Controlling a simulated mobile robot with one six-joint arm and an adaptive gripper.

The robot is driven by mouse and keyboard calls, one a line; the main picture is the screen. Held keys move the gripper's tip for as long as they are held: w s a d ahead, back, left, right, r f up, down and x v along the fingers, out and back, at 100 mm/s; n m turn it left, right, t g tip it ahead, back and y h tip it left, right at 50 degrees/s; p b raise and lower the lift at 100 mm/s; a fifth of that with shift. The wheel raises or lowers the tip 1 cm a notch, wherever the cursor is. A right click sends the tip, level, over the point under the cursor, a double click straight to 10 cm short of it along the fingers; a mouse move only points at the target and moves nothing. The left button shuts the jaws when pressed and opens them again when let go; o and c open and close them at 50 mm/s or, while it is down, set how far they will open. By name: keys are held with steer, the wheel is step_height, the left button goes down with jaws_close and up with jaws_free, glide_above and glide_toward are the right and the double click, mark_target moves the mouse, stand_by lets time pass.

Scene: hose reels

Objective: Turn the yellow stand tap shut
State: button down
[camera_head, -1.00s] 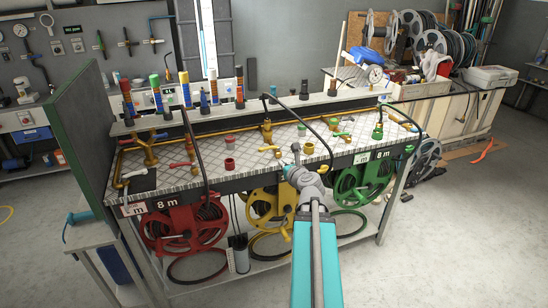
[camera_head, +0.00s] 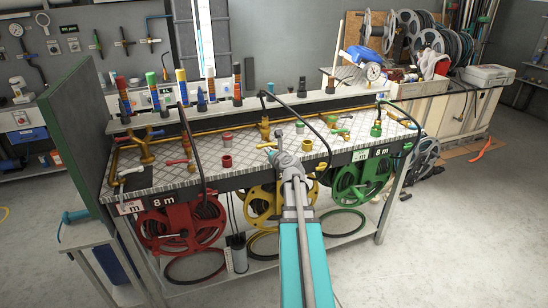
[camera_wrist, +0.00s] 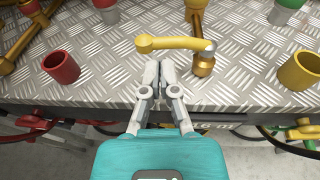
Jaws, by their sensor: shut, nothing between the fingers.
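The yellow stand tap shows in the wrist view as a yellow lever (camera_wrist: 175,43) on a short brass post (camera_wrist: 202,66), near the front edge of the tread-plate bench. The lever points left from the post across the picture. My gripper (camera_wrist: 161,70) is shut and empty, its fingertips just on the near side of the lever, left of the post. I cannot tell whether they touch the lever. In the head view my gripper (camera_head: 277,152) is over the front of the bench, hiding part of the tap.
A red cup (camera_wrist: 61,67) stands left of the tap and a yellow cup (camera_wrist: 301,70) stands right, both at the front edge. Black hoses (camera_head: 196,150) arch over the bench (camera_head: 170,178). Red, yellow and green reels (camera_head: 362,182) hang below.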

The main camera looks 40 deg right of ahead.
mark_target(262, 146)
steer(key=shift+x, duration=1.6)
steer(key=shift+w+d, duration=0.1)
steer(key=shift+w, duration=0.1)
steer(key=shift+w+d+b, duration=0.1)
steer(key=shift+w+b, duration=0.2)
steer(key=shift+w, duration=0.15)
steer(key=shift+r, duration=0.1)
steer(key=shift+s+a, duration=0.5)
steer(key=shift+s, duration=0.15)
steer(key=p+v, duration=0.2)
steer(key=v, duration=1.1)
steer(key=shift+a+p, duration=0.35)
steer(key=shift+p, duration=0.05)
steer(key=shift+w, duration=0.1)
